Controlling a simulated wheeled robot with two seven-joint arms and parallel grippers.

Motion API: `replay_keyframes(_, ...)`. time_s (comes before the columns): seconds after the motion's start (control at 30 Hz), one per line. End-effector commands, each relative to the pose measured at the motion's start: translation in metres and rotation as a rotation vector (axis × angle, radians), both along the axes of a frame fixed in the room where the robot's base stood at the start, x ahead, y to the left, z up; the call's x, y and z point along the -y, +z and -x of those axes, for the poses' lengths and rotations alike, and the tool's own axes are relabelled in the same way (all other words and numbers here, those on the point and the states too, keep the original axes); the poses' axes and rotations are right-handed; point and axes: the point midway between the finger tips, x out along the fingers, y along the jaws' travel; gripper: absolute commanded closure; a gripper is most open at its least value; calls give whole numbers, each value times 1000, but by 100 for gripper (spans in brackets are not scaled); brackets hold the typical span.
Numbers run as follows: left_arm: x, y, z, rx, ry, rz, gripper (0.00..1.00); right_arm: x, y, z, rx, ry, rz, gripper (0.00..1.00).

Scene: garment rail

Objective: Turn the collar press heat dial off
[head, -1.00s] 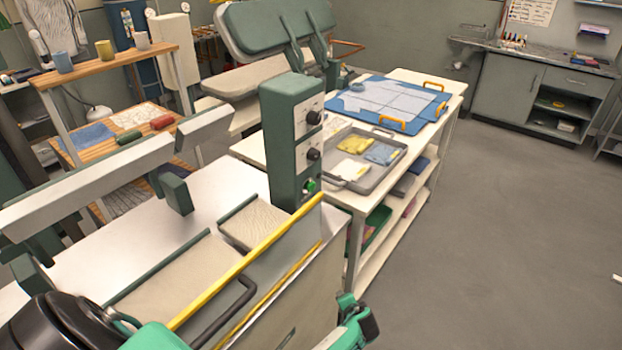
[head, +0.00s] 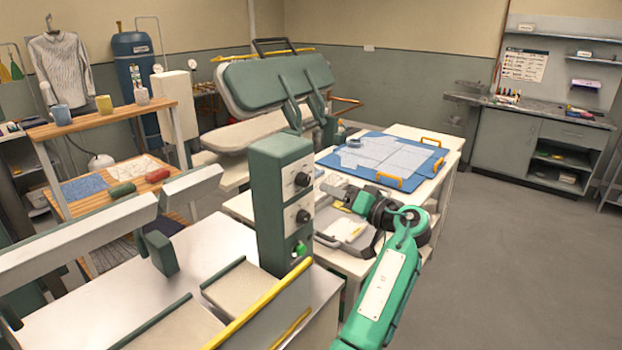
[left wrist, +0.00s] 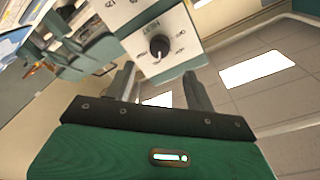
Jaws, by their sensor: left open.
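The collar press control box (head: 268,200) is a dark green upright post with a pale panel carrying two black knobs and a green button below. The heat dial (left wrist: 160,47) shows upside down in the left wrist view, with a label beside it that seems to read HEAT. It appears to be the upper knob (head: 302,179) in the head view. Its setting is too small to tell. My left gripper (head: 328,190) is open and empty, to the right of the panel and facing it. Its two fingers (left wrist: 160,88) point toward the dial, apart from it.
The collar press (head: 90,225) stands at the left, with a yellow rail (head: 265,303) at its front. A blue mat (head: 375,155) lies farther back. Open floor (head: 520,260) is at the right.

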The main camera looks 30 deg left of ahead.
Motion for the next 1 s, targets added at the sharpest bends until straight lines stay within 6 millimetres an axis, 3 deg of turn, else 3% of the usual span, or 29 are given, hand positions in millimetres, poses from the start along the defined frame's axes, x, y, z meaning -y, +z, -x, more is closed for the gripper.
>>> replay_keyframes(0.03, -13, 5, -2, -2, 2, -2, 45, 0, 11, -1, 1, 0, 1, 64)
replay_keyframes(0.2, -47, 4, -7, -5, 1, -1, 45, 1, 25, 1, -1, 0, 0, 64)
replay_keyframes(0.4, -74, 2, -12, -4, -1, -1, 45, 1, 36, 4, -5, 0, 1, 64)
replay_keyframes(0.83, -84, -1, -14, -2, -3, 1, 45, 1, 38, 5, -6, -1, 1, 64)
replay_keyframes(1.0, -84, -1, -14, -2, -3, 1, 77, 1, 38, 5, -6, -1, 1, 64)
